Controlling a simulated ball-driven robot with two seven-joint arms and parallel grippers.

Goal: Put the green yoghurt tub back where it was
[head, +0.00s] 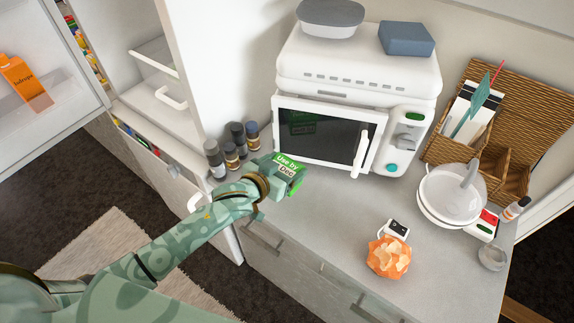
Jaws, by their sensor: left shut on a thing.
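My left gripper (284,183) is shut on the green yoghurt tub (289,163). The tub's label side faces me and reads "Use by" with a second word that is hard to read. The gripper holds it over the front part of the grey counter, before the white microwave. The gripper's fingers and wrist hide much of the tub, and I cannot tell whether it touches the counter. My right gripper is not in view.
The white microwave (290,85) has its door shut. Several dark-capped jars (232,157) stand left of the gripper. A white cabinet with shelves (155,60) and an orange carton (24,82) are at the left. An orange crumpled thing (388,257) and white bowls (450,195) are at the right.

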